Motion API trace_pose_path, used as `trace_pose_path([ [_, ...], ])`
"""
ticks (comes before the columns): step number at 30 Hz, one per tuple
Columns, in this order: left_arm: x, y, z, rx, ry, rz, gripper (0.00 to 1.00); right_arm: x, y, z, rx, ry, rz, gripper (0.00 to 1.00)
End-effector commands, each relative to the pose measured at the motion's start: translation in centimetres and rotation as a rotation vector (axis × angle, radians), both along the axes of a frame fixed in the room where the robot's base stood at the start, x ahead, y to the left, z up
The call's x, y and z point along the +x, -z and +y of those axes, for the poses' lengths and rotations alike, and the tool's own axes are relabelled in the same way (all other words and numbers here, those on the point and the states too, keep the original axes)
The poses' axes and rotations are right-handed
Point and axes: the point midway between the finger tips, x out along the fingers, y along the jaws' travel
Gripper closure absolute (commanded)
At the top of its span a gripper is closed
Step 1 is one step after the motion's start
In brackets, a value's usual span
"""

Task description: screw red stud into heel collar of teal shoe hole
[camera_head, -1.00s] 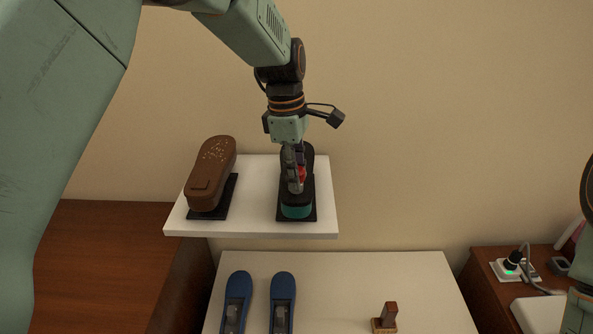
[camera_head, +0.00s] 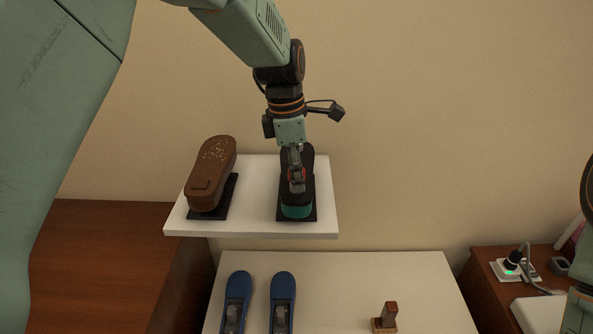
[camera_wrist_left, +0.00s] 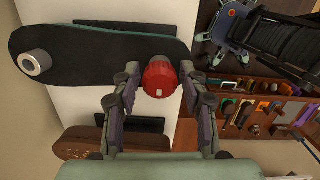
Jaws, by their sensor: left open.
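The teal shoe (camera_head: 297,211) stands sole up on a black base on the white shelf, its sole black and its side teal. In the left wrist view the shoe (camera_wrist_left: 100,46) lies across the top, with a grey metal collar (camera_wrist_left: 35,62) at its left end. The red stud (camera_wrist_left: 160,78) sits at the shoe's other end, between the fingers of my left gripper (camera_wrist_left: 160,92). My left gripper also shows over the shoe in the head view (camera_head: 297,186). It is open, with gaps beside the stud. Whether the stud is seated in a hole is hidden. My right gripper is not in view.
A brown shoe (camera_head: 211,174) stands sole up on the left of the white shelf (camera_head: 255,228). Below, a pale table (camera_head: 350,285) holds two blue shoes (camera_head: 283,295) and a wooden block (camera_head: 386,318). A socket with a plug (camera_head: 513,262) is at right.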

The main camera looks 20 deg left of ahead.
Motion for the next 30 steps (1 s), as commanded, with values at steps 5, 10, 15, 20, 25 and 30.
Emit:
trace_pose_path([
  [5, -0.02, -0.01, -0.02, 0.001, -0.198, -0.001, 0.56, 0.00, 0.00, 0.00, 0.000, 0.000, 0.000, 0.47],
  [10, 0.00, -0.01, -0.02, 0.002, -0.385, -0.001, 0.56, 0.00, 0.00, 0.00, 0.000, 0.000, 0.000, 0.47],
  [15, 0.01, -0.02, -0.02, 0.001, -0.566, -0.001, 0.56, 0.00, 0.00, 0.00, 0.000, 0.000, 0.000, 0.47],
  [20, 0.01, -0.02, -0.02, 0.001, -0.676, -0.001, 0.56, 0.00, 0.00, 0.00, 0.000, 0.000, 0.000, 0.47],
  [25, 0.01, -0.01, 0.00, 0.001, -0.692, -0.001, 0.56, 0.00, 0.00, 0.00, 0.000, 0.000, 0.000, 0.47],
  [30, 0.02, -0.01, 0.00, 0.001, -0.691, 0.000, 0.64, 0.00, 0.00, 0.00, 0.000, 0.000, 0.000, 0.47],
])
